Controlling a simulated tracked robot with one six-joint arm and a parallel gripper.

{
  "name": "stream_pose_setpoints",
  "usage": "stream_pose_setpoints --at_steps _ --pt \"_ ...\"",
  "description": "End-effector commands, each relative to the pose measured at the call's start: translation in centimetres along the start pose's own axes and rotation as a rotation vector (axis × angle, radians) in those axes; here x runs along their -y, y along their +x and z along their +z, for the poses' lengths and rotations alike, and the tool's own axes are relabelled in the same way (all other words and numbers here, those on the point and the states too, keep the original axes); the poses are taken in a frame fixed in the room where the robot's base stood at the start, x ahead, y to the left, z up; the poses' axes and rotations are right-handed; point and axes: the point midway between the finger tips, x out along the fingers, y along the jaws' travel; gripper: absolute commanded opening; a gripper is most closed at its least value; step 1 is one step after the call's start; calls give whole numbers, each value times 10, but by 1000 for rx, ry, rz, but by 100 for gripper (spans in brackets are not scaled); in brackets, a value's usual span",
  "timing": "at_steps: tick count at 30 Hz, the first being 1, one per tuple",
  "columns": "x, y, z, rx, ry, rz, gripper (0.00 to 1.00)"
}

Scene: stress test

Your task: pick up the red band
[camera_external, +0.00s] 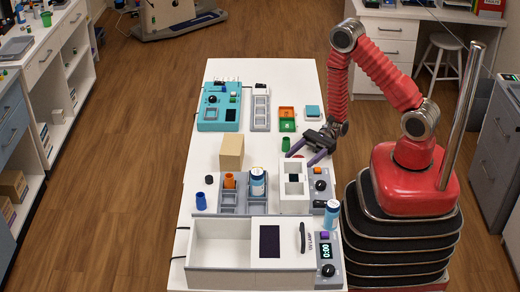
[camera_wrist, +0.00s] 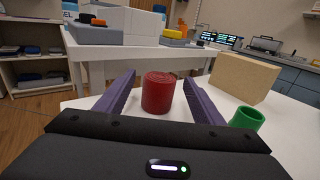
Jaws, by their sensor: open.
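The red band (camera_wrist: 157,93) is a short red cylinder with rings on its top. In the wrist view it stands upright on the white table, between the two purple fingers of my gripper (camera_wrist: 158,80). The fingers are apart, with a gap showing on each side of the band. In the external view my gripper (camera_external: 300,158) is low over the right part of the white table, its fingers pointing left and toward the camera.
A green cup (camera_wrist: 246,119) stands close to the right finger, with a tan box (camera_wrist: 243,78) behind it. In the external view a white unit with a dark knob (camera_external: 294,200) is just in front of my gripper. Teal equipment (camera_external: 220,113) stands at the back left.

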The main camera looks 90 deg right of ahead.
Motion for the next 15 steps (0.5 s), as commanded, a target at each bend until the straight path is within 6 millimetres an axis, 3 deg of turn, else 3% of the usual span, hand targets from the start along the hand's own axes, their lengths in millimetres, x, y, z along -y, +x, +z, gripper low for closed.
stream_pose_setpoints --at_steps 15 --pt "0 0 0 0 0 0 28"
